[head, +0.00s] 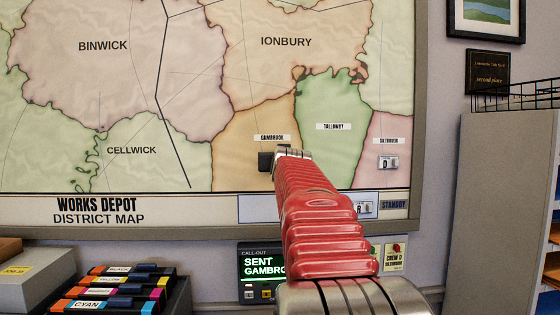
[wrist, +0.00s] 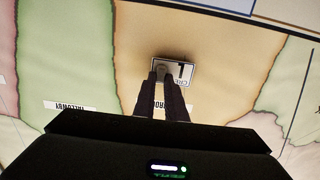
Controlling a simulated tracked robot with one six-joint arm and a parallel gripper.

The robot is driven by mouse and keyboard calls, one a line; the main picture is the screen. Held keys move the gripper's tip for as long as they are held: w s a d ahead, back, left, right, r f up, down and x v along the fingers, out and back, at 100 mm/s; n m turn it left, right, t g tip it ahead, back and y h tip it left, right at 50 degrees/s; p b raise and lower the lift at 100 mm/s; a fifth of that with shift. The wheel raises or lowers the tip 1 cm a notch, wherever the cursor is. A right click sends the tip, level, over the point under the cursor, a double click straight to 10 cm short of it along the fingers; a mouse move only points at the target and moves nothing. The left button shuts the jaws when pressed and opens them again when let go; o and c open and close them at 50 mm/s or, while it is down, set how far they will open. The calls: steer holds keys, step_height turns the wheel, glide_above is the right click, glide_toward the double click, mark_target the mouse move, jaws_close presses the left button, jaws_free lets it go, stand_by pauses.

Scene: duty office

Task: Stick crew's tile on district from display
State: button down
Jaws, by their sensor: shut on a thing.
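The district map (head: 120,150) hangs on the wall, and the orange Gambrook district (head: 225,150) is low in its middle. The display (head: 262,262) reads "SENT GAMBRO", its right end hidden behind my arm. My gripper (head: 266,161) is in front of Gambrook, just below its name label. In the wrist view my gripper (wrist: 163,78) is shut on a small white crew tile (wrist: 186,74) over the orange district (wrist: 215,60). The tile's letter is partly covered and turned; it may be an L. Whether the tile touches the map I cannot tell. The head view hides it.
A D tile (head: 388,162) sits on the pink district at right. An R tile (head: 365,208) is on the standby strip (head: 393,205), partly behind my arm. Toner boxes (head: 115,290) stand lower left. A grey shelf unit (head: 500,200) stands at right.

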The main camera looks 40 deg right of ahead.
steer(key=shift+w+d, duration=0.2)
stand_by(0.5)
steer(key=c, duration=1.7)
jaws_free()
steer(key=shift+s+a, duration=0.1)
steer(key=shift+s, duration=0.05)
steer(key=v, duration=1.3)
steer(key=shift+s+a, duration=0.15)
steer(key=shift+a, duration=0.05)
